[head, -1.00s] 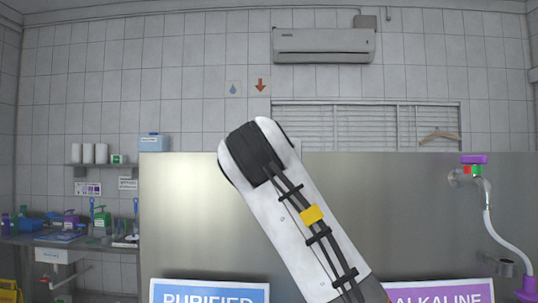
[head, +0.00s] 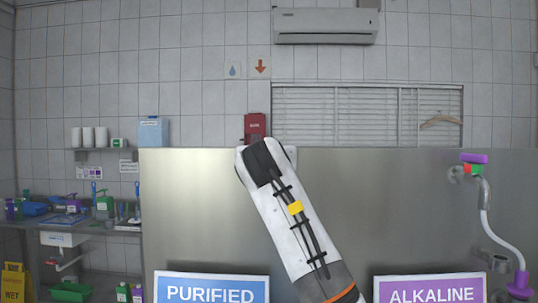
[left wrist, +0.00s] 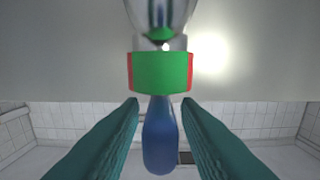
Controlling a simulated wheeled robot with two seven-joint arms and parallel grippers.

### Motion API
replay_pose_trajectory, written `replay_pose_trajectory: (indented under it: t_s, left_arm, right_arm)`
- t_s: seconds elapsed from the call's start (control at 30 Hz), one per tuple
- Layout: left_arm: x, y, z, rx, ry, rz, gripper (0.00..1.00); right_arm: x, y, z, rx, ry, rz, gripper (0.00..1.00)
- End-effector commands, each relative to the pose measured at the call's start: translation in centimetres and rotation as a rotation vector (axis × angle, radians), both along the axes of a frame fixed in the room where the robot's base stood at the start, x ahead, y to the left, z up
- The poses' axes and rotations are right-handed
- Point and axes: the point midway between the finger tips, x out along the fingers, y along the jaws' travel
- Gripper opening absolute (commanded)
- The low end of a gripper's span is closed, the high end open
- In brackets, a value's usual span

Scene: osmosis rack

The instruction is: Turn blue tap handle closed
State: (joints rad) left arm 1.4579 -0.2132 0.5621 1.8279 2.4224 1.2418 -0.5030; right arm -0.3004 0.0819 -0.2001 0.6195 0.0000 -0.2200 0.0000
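The blue tap handle (left wrist: 160,140) shows in the left wrist view, below a green and red collar (left wrist: 160,73) on a metal tap body (left wrist: 160,15). My left gripper (left wrist: 161,103) is open, with one teal finger on each side of the handle. A gap seems to show between the handle and each finger; I cannot tell if either touches. In the head view the blue tap and both grippers are not visible. One of my arm links crosses the middle of that view.
A steel panel (head: 400,205) fills the middle, with a PURIFIED sign (head: 211,289) and an ALKALINE sign (head: 430,290) at its foot. A purple-handled tap (head: 474,158) with a white hose (head: 503,244) is at the right. A sink counter (head: 85,226) stands at the left.

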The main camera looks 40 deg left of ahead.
Motion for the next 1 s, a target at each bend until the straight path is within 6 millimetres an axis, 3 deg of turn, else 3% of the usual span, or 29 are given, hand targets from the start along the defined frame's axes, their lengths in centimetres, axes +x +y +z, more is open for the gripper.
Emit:
replay_pose_trajectory:
  t_s: [0.03, 0.17, 0.57, 1.0]
  left_arm:
    - [-0.02, -0.01, 0.01, 0.0, 0.0, 0.0, 0.21]
    - [-0.02, -0.03, 0.02, 0.0, 0.0, 0.0, 0.0]
    - [0.06, -0.16, 0.02, 0.003, 0.0, 0.05, 0.0]
    - [0.62, -0.58, 0.28, 0.008, 0.002, 0.382, 0.0]
  right_arm:
    - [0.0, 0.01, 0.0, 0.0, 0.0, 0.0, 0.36]
    - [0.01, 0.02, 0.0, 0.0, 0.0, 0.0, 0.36]
    - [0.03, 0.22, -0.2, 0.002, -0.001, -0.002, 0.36]
    - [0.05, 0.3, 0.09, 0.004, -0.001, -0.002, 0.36]
